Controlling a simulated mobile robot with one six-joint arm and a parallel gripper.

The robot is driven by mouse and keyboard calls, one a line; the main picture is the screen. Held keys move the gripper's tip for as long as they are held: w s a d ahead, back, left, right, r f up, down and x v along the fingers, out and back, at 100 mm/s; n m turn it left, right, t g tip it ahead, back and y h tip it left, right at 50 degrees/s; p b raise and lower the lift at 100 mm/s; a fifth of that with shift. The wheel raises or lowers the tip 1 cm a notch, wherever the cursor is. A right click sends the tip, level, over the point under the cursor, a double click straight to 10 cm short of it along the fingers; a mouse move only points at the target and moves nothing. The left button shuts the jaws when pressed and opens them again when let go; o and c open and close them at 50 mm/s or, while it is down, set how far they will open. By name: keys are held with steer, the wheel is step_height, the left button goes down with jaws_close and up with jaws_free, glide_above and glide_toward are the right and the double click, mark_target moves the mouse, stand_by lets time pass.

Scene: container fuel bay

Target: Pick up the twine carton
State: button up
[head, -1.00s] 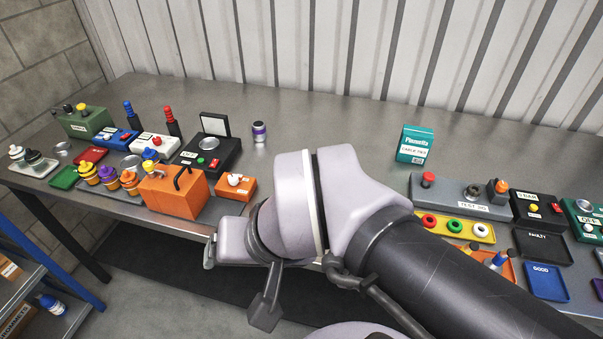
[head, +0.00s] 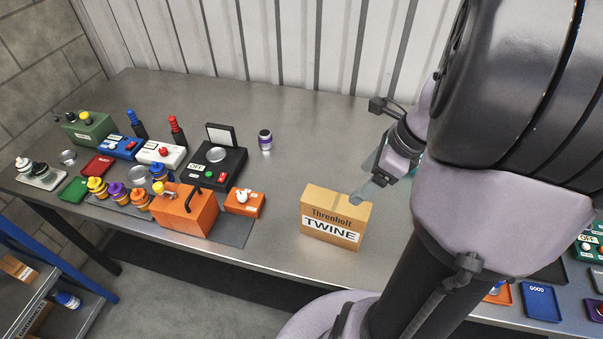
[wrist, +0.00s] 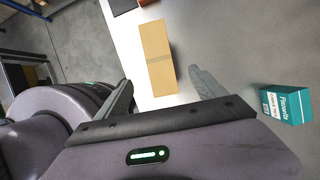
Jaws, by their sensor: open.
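The twine carton (head: 333,218) is a tan box with a white TWINE label. It stands upright near the front edge of the metal bench in the head view. My gripper (head: 362,190) comes from the right, with a fingertip overlapping the carton's upper right corner in the head view. I cannot tell whether a finger touches the carton.
A teal carton (wrist: 287,106) stands right of my gripper in the wrist view. A purple-banded jar (head: 265,141) stands behind. The bench between is clear.

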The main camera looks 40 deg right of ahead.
mark_target(340, 202)
steer(key=b+x, duration=0.3)
steer(key=x, duration=0.7)
steer(key=shift+b, duration=0.3)
steer(key=b+x, duration=0.3)
steer(key=x, duration=0.3)
steer(key=shift+w+a+f, duration=0.1)
steer(key=shift+w+a, duration=0.1)
steer(key=shift+w, duration=0.05)
steer(key=shift+s, duration=0.1)
steer(key=shift+f, duration=0.1)
jaws_close()
